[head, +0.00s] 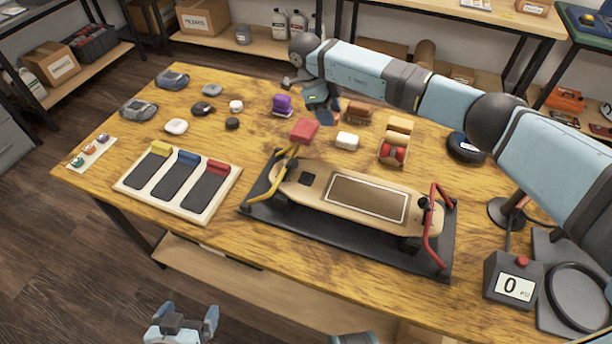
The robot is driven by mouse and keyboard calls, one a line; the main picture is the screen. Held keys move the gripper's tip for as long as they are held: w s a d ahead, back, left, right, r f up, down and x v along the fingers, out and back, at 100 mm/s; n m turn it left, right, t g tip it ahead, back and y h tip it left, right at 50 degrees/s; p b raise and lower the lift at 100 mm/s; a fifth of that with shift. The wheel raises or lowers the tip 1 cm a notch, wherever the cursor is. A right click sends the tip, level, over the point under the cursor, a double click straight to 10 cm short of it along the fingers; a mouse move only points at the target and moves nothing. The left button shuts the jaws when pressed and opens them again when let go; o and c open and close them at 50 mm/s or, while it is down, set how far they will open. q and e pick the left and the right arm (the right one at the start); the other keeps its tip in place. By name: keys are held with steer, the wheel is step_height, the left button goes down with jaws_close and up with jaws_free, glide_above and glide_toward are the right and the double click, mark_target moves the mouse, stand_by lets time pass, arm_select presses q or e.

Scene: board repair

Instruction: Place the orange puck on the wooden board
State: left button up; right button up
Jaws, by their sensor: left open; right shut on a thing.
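The wooden skateboard deck (288,178) lies on a black stand, between a yellow clamp and a red clamp. My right gripper (324,117) is over the table behind the deck, pointing down near the red block (304,131). I cannot clearly pick out an orange puck. My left gripper (187,317) is open and empty at the bottom edge, off the table's front side.
The purple block (282,105), white block (347,141) and wooden rack (397,125) stand behind the deck. A tray with three colored-end strips (137,187) lies left. The yellow clamp (262,192) and red clamp (432,238) rise beside the deck.

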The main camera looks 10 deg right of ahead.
steer(key=p, duration=0.9)
glide_above(311, 180)
steer(key=w+a, duration=0.1)
steer(key=shift+r, duration=0.25)
steer(key=shift+s+a+f, duration=0.1)
steer(key=shift+s+a, duration=0.05)
steer(key=shift+s, duration=0.05)
step_height(311, 180, down, 4)
steer(key=b, duration=0.2)
steer(key=shift+r+b, duration=0.25)
steer(key=shift+b, duration=0.1)
steer(key=shift+f, duration=0.2)
steer(key=shift+r, duration=0.15)
steer(key=o, duration=0.9)
arm_select(q)
steer(key=r, duration=0.3)
steer(key=shift+s+a+r, duration=0.25)
steer(key=shift+s+r, duration=0.05)
steer(key=shift+r, duration=0.05)
